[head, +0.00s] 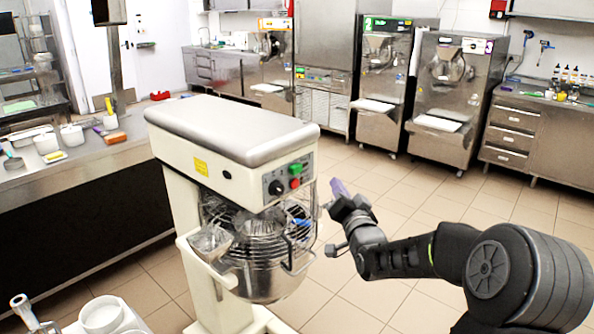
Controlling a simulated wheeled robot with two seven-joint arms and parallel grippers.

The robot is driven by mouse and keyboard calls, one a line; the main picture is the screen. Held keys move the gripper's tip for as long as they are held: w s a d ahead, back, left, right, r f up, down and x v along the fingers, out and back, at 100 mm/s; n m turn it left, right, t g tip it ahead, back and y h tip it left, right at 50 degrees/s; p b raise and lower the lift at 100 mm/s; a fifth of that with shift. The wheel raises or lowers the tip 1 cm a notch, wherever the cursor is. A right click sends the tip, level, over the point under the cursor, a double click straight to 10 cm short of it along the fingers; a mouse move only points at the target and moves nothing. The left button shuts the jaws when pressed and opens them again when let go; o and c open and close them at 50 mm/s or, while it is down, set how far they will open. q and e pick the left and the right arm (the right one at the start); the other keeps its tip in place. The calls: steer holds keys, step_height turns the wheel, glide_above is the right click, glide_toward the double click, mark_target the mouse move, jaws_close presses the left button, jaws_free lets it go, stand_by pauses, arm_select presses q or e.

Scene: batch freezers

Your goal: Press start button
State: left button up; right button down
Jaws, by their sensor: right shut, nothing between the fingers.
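A cream stand mixer (225,140) with a grey top stands in the middle of the view. Its front panel (287,180) carries a green button (296,169), a red button (294,183) below it and a black dial (276,187) to their left. The markings are too small to read. A metal bowl (262,270) with a wire guard sits under the mixer head. My right gripper (338,205) is shut and empty, to the right of the panel and a little lower than the buttons, apart from them in the picture. My left gripper is out of view.
A counter (60,182) with containers stands at the left. Steel batch freezers (452,90) and a drawer cabinet (530,135) line the back. White tubs (101,314) show at the bottom left. Tiled floor (400,190) is clear behind my right arm.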

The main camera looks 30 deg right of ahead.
mark_target(296, 169)
steer(key=shift+w, duration=0.1)
steer(key=w+a, duration=0.2)
steer(key=w, duration=0.6)
steer(key=shift+a, duration=0.25)
steer(key=shift+w, duration=0.1)
stand_by(1.8)
steer(key=shift+w+a+b, duration=0.15)
steer(key=shift+w+b, duration=0.25)
